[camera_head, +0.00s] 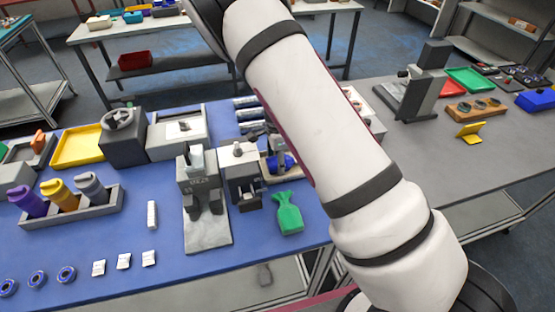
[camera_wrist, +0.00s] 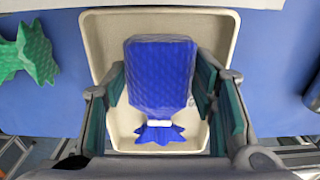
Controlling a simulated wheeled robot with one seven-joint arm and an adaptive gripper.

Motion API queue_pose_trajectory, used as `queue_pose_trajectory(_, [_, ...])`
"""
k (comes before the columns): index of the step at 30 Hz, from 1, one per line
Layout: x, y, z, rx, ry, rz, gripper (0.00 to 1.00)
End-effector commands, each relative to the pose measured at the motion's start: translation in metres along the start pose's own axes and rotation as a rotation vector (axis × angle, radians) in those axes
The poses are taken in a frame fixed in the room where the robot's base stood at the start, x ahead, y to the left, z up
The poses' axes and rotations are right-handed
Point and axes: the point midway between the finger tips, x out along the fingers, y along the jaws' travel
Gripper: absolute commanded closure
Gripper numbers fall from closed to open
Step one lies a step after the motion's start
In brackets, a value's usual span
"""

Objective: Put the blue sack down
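The blue sack (camera_wrist: 160,75) fills the middle of the wrist view, its tied, frilled end toward the bottom of the picture. My gripper (camera_wrist: 160,82) has a finger along each side of it, and the pads appear to press on its sides. A cream, shallow tray (camera_wrist: 101,28) lies directly beneath the sack. I cannot tell whether the sack touches the tray floor. In the head view the blue sack (camera_head: 283,161) shows only partly, beside my arm, at the tray by the grey fixtures.
A green sack (camera_head: 289,213) lies just in front of the tray; it also shows at the left of the wrist view (camera_wrist: 36,55). Grey fixtures (camera_head: 240,175) stand left of the tray. Bare blue table surface lies around the white labels at the front left.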

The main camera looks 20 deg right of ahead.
Motion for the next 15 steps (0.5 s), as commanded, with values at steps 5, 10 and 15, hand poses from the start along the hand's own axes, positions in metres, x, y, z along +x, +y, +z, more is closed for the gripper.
queue_pose_trajectory(5, [0.0,0.0,0.0,0.0,0.0,0.0,0.35])
queue_pose_trajectory(10, [-0.001,0.0,0.0,-0.001,0.0,0.0,0.35])
queue_pose_trajectory(15, [-0.014,-0.001,0.001,-0.003,-0.001,-0.002,0.35])
